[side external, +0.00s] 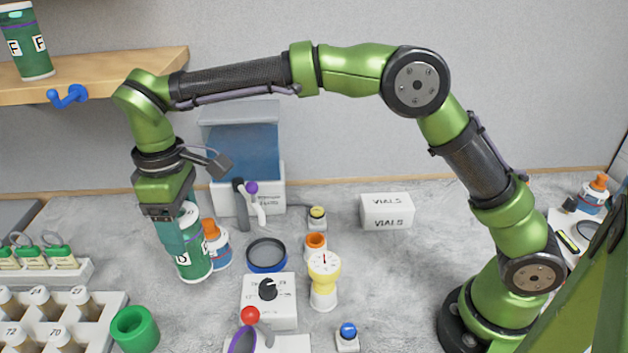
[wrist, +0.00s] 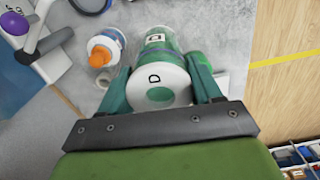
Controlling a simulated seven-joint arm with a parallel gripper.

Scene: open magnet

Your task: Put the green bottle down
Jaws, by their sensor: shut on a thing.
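The green bottle (side external: 196,262) has a white top and a white label marked D. In the side view it stands nearly upright, low over the grey bench, and I cannot tell whether its base touches the surface. My gripper (side external: 176,240) points down and is shut on it, with a finger covering part of its left side. In the wrist view the bottle (wrist: 158,82) shows its white top marked D between the two teal fingers of my gripper (wrist: 160,88).
An orange-capped white and blue bottle (side external: 216,245) stands close on the right. A black and blue round dish (side external: 266,255), a dial box (side external: 268,300) and a green ring (side external: 134,329) are nearby. Vial racks (side external: 100,310) fill the lower left.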

